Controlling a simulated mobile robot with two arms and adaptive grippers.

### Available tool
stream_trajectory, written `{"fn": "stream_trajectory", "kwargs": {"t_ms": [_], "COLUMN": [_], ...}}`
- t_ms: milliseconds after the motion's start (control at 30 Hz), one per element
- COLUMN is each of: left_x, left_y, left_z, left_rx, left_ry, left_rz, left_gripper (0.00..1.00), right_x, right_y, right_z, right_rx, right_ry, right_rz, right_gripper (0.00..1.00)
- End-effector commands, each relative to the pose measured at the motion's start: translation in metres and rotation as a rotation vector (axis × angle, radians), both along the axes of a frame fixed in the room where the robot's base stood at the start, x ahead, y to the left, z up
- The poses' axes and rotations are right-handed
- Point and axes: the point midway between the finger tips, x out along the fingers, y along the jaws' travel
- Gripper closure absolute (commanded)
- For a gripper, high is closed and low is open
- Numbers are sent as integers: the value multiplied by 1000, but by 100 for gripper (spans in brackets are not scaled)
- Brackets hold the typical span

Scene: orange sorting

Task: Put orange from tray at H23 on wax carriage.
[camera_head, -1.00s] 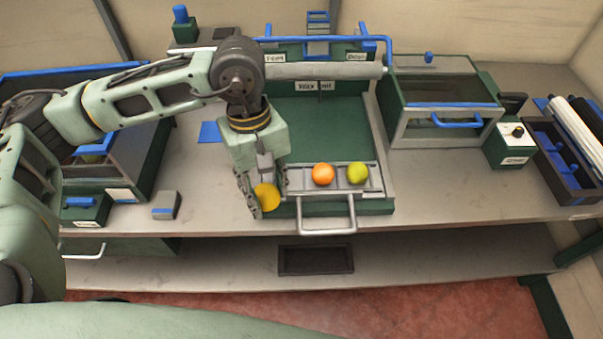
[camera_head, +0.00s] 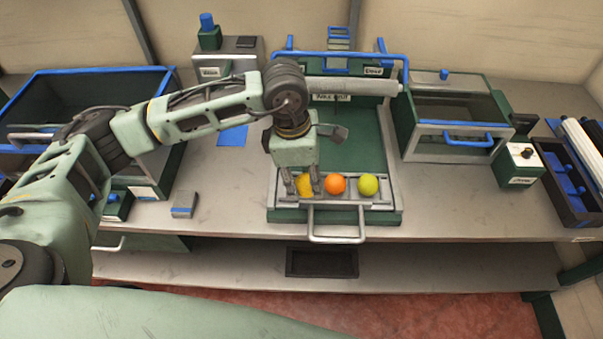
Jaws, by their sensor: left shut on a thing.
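My left gripper (camera_head: 305,186) is shut on a yellow-orange fruit (camera_head: 303,184) at the left end of the wax carriage (camera_head: 380,205). The fingers partly cover this fruit, and I cannot tell whether it touches the carriage. An orange fruit (camera_head: 335,184) and a yellow-green fruit (camera_head: 368,184) sit on the carriage to its right. The carriage is at the front of the green wax unit (camera_head: 365,150), with a metal handle (camera_head: 337,238) in front. My right gripper is not in view. No label reading H23 can be made out.
A glass-lidded box (camera_head: 448,125) with a blue handle stands right of the wax unit. A dark bin (camera_head: 570,180) is at far right. A large blue-rimmed crate (camera_head: 90,72) stands at left.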

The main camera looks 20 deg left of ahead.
Motion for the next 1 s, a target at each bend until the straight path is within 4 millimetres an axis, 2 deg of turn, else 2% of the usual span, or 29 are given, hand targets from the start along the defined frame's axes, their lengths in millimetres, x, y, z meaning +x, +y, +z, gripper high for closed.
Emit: {"fn": "stream_trajectory", "kwargs": {"t_ms": [33,100,300,467,700,1000], "left_x": [10,23,47,51,51,51], "left_y": [6,12,24,26,26,26], "left_z": [-3,-12,-30,-39,-70,-75], "left_rx": [2,0,0,-1,-1,-1], "left_ry": [4,4,1,2,1,-1], "left_rz": [6,4,-1,-3,-3,-3], "left_gripper": [90,90,90,90,90,90], "right_x": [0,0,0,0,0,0], "right_y": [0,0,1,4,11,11], "right_z": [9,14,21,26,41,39], "right_rx": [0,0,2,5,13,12], "right_ry": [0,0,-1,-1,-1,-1], "right_rz": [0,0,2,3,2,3], "right_gripper": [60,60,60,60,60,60]}}
